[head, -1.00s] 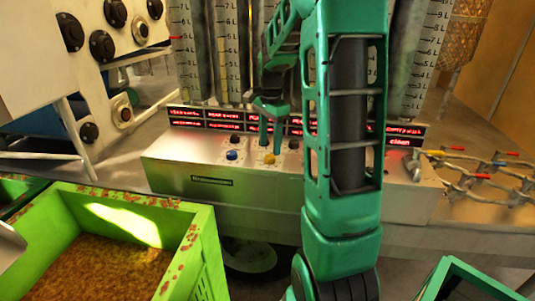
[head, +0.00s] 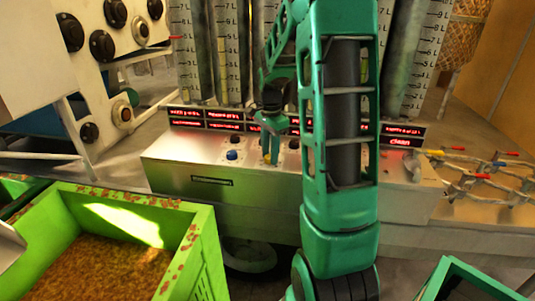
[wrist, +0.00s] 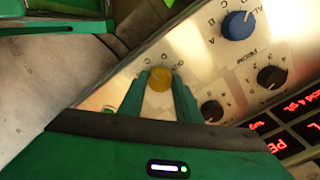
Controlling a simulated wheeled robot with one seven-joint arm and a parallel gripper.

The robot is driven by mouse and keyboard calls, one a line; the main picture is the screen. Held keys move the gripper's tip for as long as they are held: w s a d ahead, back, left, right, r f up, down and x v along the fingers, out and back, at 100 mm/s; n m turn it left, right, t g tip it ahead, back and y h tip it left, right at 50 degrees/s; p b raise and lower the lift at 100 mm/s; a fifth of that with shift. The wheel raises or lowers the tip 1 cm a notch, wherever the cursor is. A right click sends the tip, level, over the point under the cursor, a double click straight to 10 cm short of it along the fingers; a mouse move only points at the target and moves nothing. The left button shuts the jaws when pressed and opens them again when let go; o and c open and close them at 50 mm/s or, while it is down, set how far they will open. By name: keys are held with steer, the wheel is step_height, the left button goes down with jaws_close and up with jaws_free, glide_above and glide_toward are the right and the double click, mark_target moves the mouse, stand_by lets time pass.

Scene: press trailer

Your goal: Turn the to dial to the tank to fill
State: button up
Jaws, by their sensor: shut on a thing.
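A yellow dial (wrist: 159,80) sits on the sloping metal control panel (head: 180,150), with letters printed around it. My gripper (wrist: 158,92) is shut on this yellow dial, one green finger on each side of it in the wrist view. In the head view my gripper (head: 270,150) reaches down to the panel and mostly hides the dial. A blue dial (wrist: 238,25) with letters around it and black dials (wrist: 271,77) (wrist: 212,111) are on the same panel. Which letter the yellow dial points to cannot be told.
Red lit displays (head: 222,120) line the panel's back edge, below tall measuring columns (head: 230,50). A green crate (head: 205,245) with brown contents stands front left. Loose metal parts with coloured handles (head: 485,175) lie to the right.

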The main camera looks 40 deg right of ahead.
steer(key=shift+w+n, duration=0.1)
steer(key=shift+n, duration=0.2)
steer(key=n, duration=0.3)
steer(key=shift+r+n, duration=0.1)
steer(key=shift+n, duration=0.2)
steer(key=n, duration=0.4)
steer(key=shift+w, duration=0.1)
steer(key=n, duration=0.9)
steer(key=shift+n, duration=0.3)
steer(key=o, duration=1.1)
